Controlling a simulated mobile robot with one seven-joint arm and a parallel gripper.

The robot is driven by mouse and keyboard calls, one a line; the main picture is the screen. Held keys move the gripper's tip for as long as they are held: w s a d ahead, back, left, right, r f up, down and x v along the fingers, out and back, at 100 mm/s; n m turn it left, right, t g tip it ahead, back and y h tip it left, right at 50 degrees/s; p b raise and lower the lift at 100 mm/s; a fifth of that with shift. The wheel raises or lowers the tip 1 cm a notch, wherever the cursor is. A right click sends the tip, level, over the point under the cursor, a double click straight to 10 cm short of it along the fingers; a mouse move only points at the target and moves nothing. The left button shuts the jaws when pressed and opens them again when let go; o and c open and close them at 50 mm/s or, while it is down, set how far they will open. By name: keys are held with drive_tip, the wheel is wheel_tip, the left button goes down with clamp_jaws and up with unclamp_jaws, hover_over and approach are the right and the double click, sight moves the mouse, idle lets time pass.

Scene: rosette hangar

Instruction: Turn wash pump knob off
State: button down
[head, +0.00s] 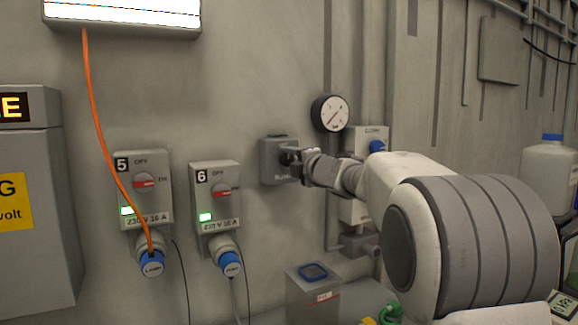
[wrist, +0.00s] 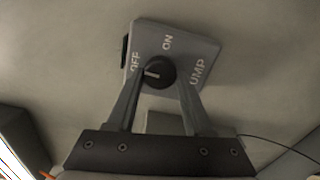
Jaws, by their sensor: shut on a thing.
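The wash pump box (head: 268,150) is a small grey box on the wall in the head view. In the wrist view the pump box (wrist: 181,45) fills the upper middle, with ON at its top, OFF at its left and PUMP at its right. Its round black knob (wrist: 157,70) has a white pointer line towards the left, on the OFF side. My gripper (wrist: 158,80) has one finger on each side of the knob and is shut on it. In the head view my gripper (head: 291,157) hides the knob and part of the box face.
Socket boxes 5 (head: 128,190) and 6 (head: 203,183), with red switches, are on the wall to the left. An orange cable (head: 94,110) hangs to box 5. A gauge (head: 330,113) and pipes are close beside the pump box. A white jug (head: 548,170) stands at right.

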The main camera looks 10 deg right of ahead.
drive_tip(key=shift+n, duration=0.3)
idle(0.4)
drive_tip(key=shift+c, duration=1.5)
unclamp_jaws()
drive_tip(key=shift+s, duration=0.1)
drive_tip(key=v, duration=1.7)
drive_tip(key=shift+b, duration=0.35)
drive_tip(key=shift+s+d, duration=0.1)
drive_tip(key=shift+r, duration=0.1)
